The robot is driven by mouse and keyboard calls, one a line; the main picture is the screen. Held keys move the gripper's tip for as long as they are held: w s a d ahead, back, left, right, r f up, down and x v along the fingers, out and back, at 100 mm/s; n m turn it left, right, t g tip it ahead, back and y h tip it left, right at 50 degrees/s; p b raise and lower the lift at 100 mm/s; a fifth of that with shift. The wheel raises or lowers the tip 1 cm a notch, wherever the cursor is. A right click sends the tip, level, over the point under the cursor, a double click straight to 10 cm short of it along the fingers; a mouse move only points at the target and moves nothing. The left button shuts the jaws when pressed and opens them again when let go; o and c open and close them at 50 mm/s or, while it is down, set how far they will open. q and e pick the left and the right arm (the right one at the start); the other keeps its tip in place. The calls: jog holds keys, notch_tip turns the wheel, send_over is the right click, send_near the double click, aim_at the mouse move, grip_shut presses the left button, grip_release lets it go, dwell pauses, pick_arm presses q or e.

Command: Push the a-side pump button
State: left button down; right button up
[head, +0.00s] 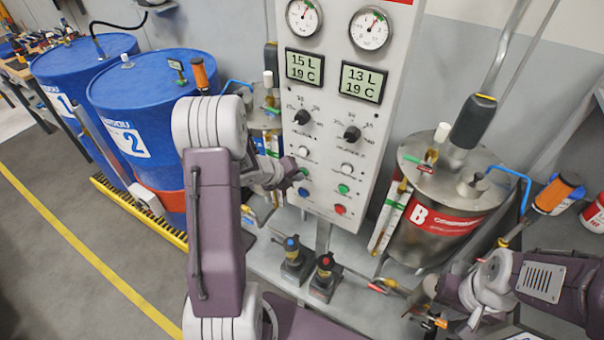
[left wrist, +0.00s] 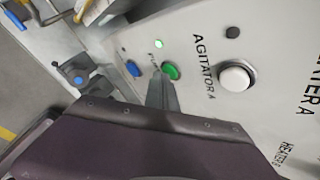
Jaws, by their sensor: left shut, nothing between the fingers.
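The grey control panel (head: 331,140) has two columns of controls. In the left wrist view the a-side pump button is the green button (left wrist: 171,70), between a white button marked AGITATOR A (left wrist: 237,76) and a blue button (left wrist: 133,68). My left gripper (head: 296,176) is shut and empty, at the left column of the panel. In the left wrist view its fingertips (left wrist: 166,84) are right at the green button's lower edge and hide a part of it. I cannot tell whether the button is pressed in. My right gripper (head: 430,304) is low at the right, its jaws unclear.
A steel tank B (head: 440,220) stands right of the panel, with a sight tube and valves. Two small pedestals, with a blue top (head: 291,246) and a red top (head: 326,264), stand below. Blue drums (head: 155,110) stand at the left. The floor at the lower left is clear.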

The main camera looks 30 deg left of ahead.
dwell(0.3)
pick_arm(q)
jog(key=s+b, duration=0.2)
jog(key=s, duration=0.4)
jog(key=shift+s+a, duration=0.25)
jog(key=shift+s, duration=0.15)
jog(key=shift+d, duration=0.1)
dwell(0.4)
